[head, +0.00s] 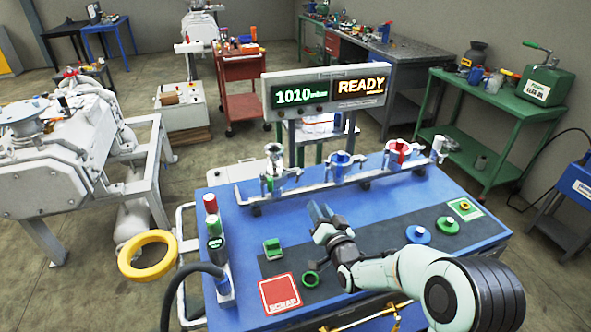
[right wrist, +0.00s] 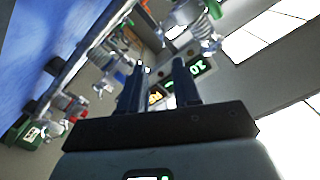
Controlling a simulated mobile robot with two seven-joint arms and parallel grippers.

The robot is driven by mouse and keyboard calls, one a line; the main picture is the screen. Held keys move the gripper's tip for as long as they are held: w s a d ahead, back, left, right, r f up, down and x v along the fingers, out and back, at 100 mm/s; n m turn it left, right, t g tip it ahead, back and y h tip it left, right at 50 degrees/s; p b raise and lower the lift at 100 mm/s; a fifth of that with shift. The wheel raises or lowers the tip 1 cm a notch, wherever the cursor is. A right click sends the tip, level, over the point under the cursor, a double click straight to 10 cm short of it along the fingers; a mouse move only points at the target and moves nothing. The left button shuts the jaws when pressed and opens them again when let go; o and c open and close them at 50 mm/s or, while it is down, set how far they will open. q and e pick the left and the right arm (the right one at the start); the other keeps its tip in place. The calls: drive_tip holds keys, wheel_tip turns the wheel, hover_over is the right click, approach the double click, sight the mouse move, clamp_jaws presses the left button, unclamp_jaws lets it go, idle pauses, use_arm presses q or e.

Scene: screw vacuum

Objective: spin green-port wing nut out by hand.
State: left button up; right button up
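The green port (head: 273,168) is the left one of three ports on the metal manifold bar (head: 330,178) at the back of the blue table. A metal clamp is around it, but its wing nut is too small to make out surely. In the right wrist view, metal fittings with a green part (right wrist: 212,10) show at the top, beyond the fingers. My right gripper (head: 321,210) is in front of the manifold, to the right of and nearer than the green port. In the right wrist view its two fingers (right wrist: 160,80) stand apart with nothing between them. My left gripper is out of view.
A blue port (head: 341,163) and a red port (head: 399,152) share the bar. The display (head: 325,92) reading 1010 and READY stands behind. A green block (head: 273,248), green ring (head: 310,280), red SCRAP square (head: 281,294), blue disc (head: 418,234) and green knob (head: 448,225) lie on the table.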

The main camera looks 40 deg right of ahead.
sight(301, 177)
drive_tip(key=x, duration=0.4)
drive_tip(key=p+x, duration=0.1)
drive_tip(key=x, duration=0.3)
drive_tip(key=p+x, duration=0.1)
drive_tip(key=x, duration=0.4)
drive_tip(key=shift+w+r, duration=0.15)
drive_tip(key=shift+r, duration=0.1)
clamp_jaws()
